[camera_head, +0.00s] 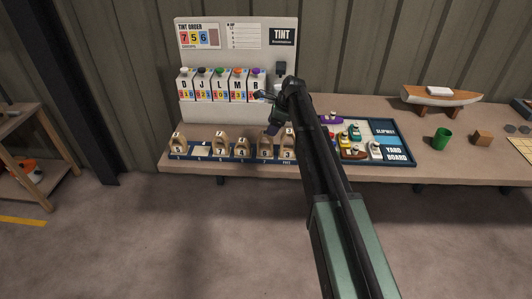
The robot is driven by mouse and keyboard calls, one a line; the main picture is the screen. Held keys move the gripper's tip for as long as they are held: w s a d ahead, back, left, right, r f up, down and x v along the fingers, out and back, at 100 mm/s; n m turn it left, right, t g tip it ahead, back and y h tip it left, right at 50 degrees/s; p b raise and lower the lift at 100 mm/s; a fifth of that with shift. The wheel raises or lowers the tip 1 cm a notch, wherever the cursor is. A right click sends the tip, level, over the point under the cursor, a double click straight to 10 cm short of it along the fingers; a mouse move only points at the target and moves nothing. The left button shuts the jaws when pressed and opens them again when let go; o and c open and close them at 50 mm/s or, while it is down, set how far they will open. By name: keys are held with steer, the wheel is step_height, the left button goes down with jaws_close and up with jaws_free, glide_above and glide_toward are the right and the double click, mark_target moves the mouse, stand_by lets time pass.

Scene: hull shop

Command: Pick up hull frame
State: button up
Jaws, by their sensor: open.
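Several small wooden hull frames (219,141) with numbered tags stand upright in a row in a blue rack (228,156) along the bench's front edge. One rack place, second from the left, shows a white plate and no frame.
A white tint station (235,108) with several lettered dispensers stands behind the rack. The yard board (398,161) with small boats lies right of my arm. My arm hides part of the bench.

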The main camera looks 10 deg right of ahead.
mark_target(265, 138)
steer(key=x, duration=0.2)
steer(key=shift+w+a+f+b, duration=0.1)
steer(key=shift+f+b, duration=0.2)
steer(key=shift+b, duration=0.05)
steer(key=b+x, duration=0.5)
steer(key=shift+f, duration=0.1)
steer(key=shift+r+p, duration=0.25)
steer(key=shift+p, duration=0.05)
steer(key=c, duration=1.1)
steer(key=shift+r, duration=0.1)
step_height(265, 138, up, 20)
steer(key=p, duration=2)
steer(key=shift+a, duration=0.1)
